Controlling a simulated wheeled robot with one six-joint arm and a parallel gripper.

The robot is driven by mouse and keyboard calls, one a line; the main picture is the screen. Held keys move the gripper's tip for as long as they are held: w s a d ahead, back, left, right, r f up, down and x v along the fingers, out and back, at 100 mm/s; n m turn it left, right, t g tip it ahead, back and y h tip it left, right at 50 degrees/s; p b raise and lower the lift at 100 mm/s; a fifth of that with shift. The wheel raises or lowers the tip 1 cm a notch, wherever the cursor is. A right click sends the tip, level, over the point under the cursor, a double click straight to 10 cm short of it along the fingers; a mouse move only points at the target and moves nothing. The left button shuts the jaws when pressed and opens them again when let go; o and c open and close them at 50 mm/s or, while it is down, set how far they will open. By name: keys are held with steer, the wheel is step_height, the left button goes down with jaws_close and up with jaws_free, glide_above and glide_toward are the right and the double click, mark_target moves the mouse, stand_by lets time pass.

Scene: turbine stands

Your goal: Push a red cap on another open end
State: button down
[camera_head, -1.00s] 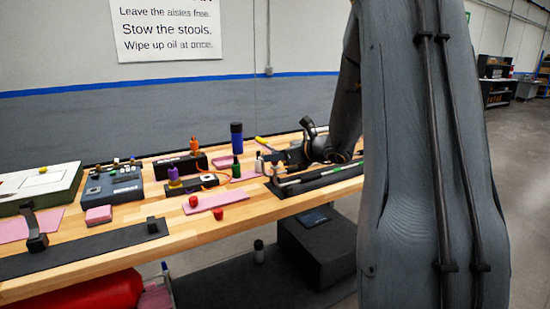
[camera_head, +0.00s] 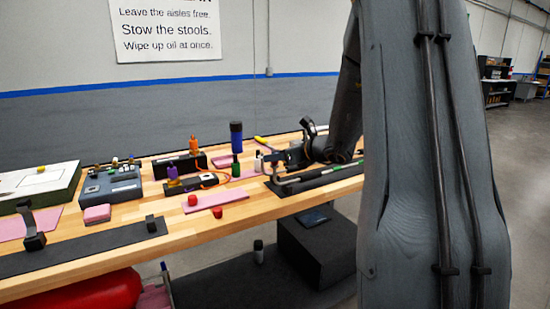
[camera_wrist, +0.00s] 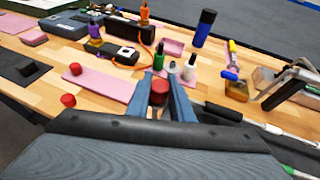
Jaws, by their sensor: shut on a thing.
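My gripper (camera_wrist: 160,98) is shut on a red cap (camera_wrist: 159,87), which sits between the two fingers in the wrist view. In the head view my gripper (camera_head: 272,168) is over the left end of a dark rack (camera_head: 325,179) with thin tubes; the cap it holds cannot be made out there. Two more red caps lie apart, one (camera_head: 192,200) on the pink mat (camera_head: 215,200) and one (camera_head: 217,212) on the wood at its front edge. In the wrist view, pale tubes (camera_wrist: 285,137) run out at the right. Their near ends are partly hidden by my gripper.
Small bottles, a green one (camera_wrist: 159,55) and a white one (camera_wrist: 188,68), stand just beyond my gripper. A tall blue bottle (camera_head: 236,137) stands at the back. Black boxes (camera_head: 180,165) and a grey device (camera_head: 112,184) are left.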

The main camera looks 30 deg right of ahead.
steer(key=shift+s+f, duration=0.2)
steer(key=shift+f, duration=0.5)
steer(key=c, duration=1.6)
jaws_free()
steer(key=shift+w, duration=0.1)
steer(key=shift+o, duration=0.8)
steer(key=shift+r, duration=0.2)
steer(key=shift+o, duration=0.5)
steer(key=shift+r, duration=0.15)
steer(key=shift+s+d+r, duration=0.15)
steer(key=shift+s+r, duration=0.1)
steer(key=shift+s, duration=0.2)
steer(key=p+v, duration=0.2)
steer(key=v, duration=0.3)
steer(key=shift+s+d+r, duration=0.15)
steer(key=shift+s+r, duration=0.05)
steer(key=shift+s, duration=0.15)
